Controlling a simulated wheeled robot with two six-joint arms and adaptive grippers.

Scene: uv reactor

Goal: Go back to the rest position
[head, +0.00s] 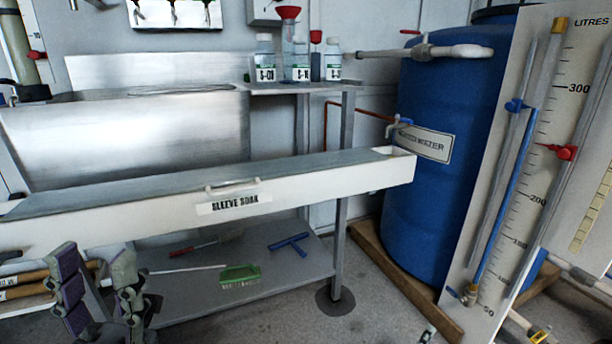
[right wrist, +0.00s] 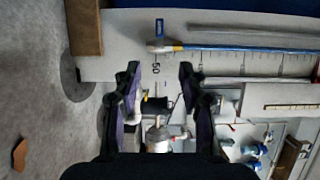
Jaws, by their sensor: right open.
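My left gripper (head: 98,268) is at the lower left of the head view, in front of the long white trough. Its two fingers with purple pads stand apart and nothing shows between them. My right gripper (right wrist: 160,72) shows in the right wrist view with its two dark fingers spread and nothing held between them. Beyond its fingertips is the white scale board (right wrist: 120,67), lying sideways in that view. I cannot make out the right gripper clearly in the head view.
The "SLEEVE SOAK" trough (head: 330,178) crosses the left and middle. A blue barrel (head: 440,90) and tall scale board (head: 545,130) stand at right. A green brush (head: 240,274) lies on the lower shelf.

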